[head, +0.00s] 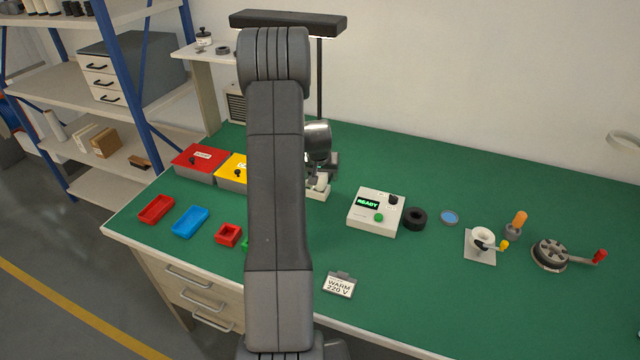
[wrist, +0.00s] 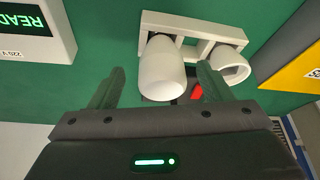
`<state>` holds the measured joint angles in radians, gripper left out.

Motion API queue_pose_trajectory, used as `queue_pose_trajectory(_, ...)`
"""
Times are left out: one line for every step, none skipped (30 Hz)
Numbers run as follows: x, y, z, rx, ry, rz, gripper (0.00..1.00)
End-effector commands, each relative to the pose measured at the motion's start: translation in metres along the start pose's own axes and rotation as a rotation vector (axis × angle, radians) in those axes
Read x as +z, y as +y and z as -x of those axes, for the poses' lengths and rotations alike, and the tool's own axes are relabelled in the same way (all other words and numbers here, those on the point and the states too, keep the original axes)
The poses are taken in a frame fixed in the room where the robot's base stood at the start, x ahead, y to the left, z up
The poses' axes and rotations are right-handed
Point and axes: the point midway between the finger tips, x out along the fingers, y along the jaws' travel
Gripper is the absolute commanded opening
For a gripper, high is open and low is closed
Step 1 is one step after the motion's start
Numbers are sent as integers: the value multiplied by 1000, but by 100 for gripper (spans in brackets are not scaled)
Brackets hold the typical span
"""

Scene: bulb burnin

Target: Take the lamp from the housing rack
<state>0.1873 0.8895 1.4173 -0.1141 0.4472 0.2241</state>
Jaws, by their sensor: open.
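The white housing rack (wrist: 195,24) is at the top middle of the wrist view. A smooth white rounded piece, seemingly the lamp (wrist: 162,82), stands in its left place in that view. A hollow white cup (wrist: 232,68) sits in the right place. My gripper (wrist: 160,67) is open, with one finger on each side of the white rounded piece; I cannot tell whether either finger touches it. In the head view the rack (head: 318,194) shows partly beside my arm, which hides most of it and of my gripper.
A control box (head: 375,212) reading READY stands right of the rack, with a black ring (head: 415,218) beside it. Red (head: 200,164) and yellow (head: 232,172) boxes stand to the left. A WARM 220 V sign (head: 339,285) is in front.

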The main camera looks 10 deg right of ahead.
Motion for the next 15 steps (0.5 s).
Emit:
queue_pose_trajectory(0, -1, -5, 0, -3, 1, 73)
queue_pose_trajectory(1, -1, -9, 0, -4, 2, 73)
queue_pose_trajectory(1, -2, -13, 1, -4, 2, 73)
queue_pose_trajectory(1, -2, -18, 1, -4, 2, 73)
queue_pose_trajectory(1, -2, -21, 1, -3, 2, 73)
queue_pose_trajectory(1, -2, -25, 0, -2, 2, 73)
queue_pose_trajectory(1, -2, -28, 0, -2, 2, 73)
queue_pose_trajectory(1, -2, -31, 0, -2, 2, 73)
queue_pose_trajectory(1, -2, -33, 0, -1, 2, 73)
queue_pose_trajectory(1, -2, -34, 0, -1, 1, 73)
queue_pose_trajectory(1, -2, -35, 0, -1, 1, 73)
queue_pose_trajectory(1, -2, -36, 0, -1, 1, 73)
queue_pose_trajectory(1, -2, -37, 0, 0, 1, 73)
queue_pose_trajectory(1, -2, -37, 0, 0, 1, 73)
queue_pose_trajectory(1, -2, -37, 0, 0, 1, 73)
